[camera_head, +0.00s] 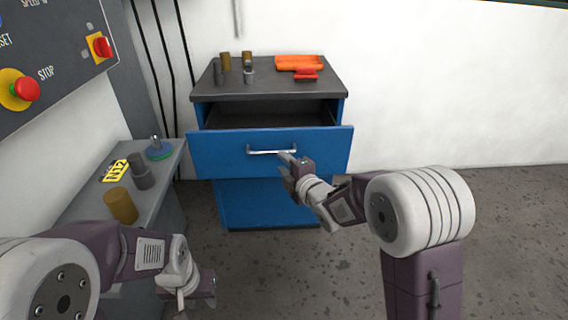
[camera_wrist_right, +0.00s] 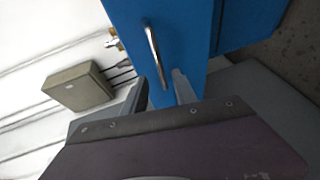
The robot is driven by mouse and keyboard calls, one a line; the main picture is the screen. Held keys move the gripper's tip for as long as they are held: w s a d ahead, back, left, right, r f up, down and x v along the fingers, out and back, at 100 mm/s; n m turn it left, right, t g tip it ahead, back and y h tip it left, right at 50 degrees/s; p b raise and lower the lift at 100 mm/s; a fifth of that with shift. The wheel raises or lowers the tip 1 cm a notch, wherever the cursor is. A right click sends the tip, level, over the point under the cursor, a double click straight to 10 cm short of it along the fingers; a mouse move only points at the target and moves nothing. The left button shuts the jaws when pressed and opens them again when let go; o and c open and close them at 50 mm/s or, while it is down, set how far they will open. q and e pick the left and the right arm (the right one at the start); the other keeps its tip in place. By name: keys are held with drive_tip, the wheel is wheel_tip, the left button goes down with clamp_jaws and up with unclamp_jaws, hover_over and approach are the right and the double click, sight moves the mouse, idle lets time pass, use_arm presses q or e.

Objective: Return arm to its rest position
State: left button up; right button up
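My right gripper (camera_head: 289,163) is at the right end of the metal handle (camera_head: 270,152) on the blue drawer front (camera_head: 225,155). In the right wrist view, the two fingers of this gripper (camera_wrist_right: 160,95) are apart. The handle (camera_wrist_right: 154,55) shows beyond and between them, with no grip on it visible; whether a finger touches it I cannot tell. The drawer stands pulled out, its dark inside showing under the cabinet top. My left gripper (camera_head: 200,288) hangs low at the left beside the grey side table; its fingers are too unclear to judge.
The grey cabinet top (camera_head: 265,88) carries several small cylinders and an orange tray (camera_head: 299,62). The side table (camera_head: 85,190) holds a yellow cylinder (camera_head: 121,206), a grey part (camera_head: 139,172) and a blue-green valve part (camera_head: 158,149). A control panel (camera_head: 55,45) with red buttons is at upper left. The right floor is clear.

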drive_tip(key=s+d+r+m+h, duration=0.1)
drive_tip(key=d+r+m+h, duration=0.15)
drive_tip(key=d, duration=0.35)
drive_tip(key=s+d+f+m+g+h, duration=0.3)
drive_tip(key=s+d+f+m+g, duration=0.1)
drive_tip(key=s+d+f+m, duration=0.3)
drive_tip(key=s+d+f+m+g, duration=0.1)
drive_tip(key=s+f+m+g, duration=0.45)
drive_tip(key=s, duration=0.55)
drive_tip(key=s+f+m+g, duration=0.4)
drive_tip(key=s+f+m, duration=0.25)
drive_tip(key=s, duration=0.45)
wheel_tip(320, 180, up, 27)
drive_tip(key=p, duration=2.6)
drive_tip(key=shift+w+f+p, duration=0.15)
drive_tip(key=shift+w+p, duration=0.05)
drive_tip(key=shift+p, duration=0.2)
drive_tip(key=shift+h, duration=0.25)
